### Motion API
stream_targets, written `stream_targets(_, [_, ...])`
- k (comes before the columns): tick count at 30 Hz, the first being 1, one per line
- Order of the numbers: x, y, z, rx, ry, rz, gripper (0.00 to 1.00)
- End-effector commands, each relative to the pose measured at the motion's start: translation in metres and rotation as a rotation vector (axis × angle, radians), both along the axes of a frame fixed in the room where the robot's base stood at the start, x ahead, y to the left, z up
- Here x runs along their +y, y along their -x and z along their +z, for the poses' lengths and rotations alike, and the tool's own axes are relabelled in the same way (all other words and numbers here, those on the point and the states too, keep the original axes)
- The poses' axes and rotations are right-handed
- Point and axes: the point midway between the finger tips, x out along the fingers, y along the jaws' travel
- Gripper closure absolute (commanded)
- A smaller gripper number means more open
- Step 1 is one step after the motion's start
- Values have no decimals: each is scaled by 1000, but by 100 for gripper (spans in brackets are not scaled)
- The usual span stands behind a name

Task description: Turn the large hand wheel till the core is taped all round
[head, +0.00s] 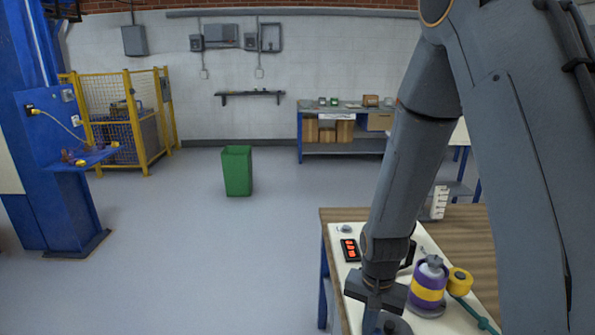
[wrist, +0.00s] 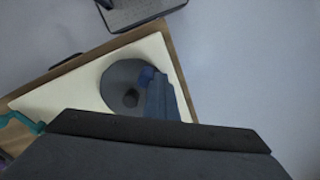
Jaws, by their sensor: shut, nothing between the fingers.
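The large hand wheel (wrist: 115,78) is a grey disc with a dark hub, lying on a pale board; a small blue knob (wrist: 147,74) seems to stand near its rim. In the head view the wheel (head: 398,327) is partly cut off at the bottom. My gripper (wrist: 158,88) is shut and empty over the wheel, its fingertips close to the knob; I cannot tell if they touch. In the head view my gripper (head: 371,322) also points down at the wheel. The core (head: 430,280) is a purple cylinder with a yellow band across its visible side. Its far side is hidden.
A yellow roll (head: 460,281) stands right of the core, with a teal bar (head: 476,313) in front. A black box with orange digits (head: 350,250) sits on the board's left. The wooden table (head: 335,215) ends just beyond. A green bin (head: 237,171) stands on open floor.

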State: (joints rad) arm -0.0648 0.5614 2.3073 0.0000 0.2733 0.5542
Motion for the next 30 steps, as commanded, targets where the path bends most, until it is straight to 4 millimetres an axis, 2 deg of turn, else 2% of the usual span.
stream_targets(30, [-7,17,0,4,0,-1,100])
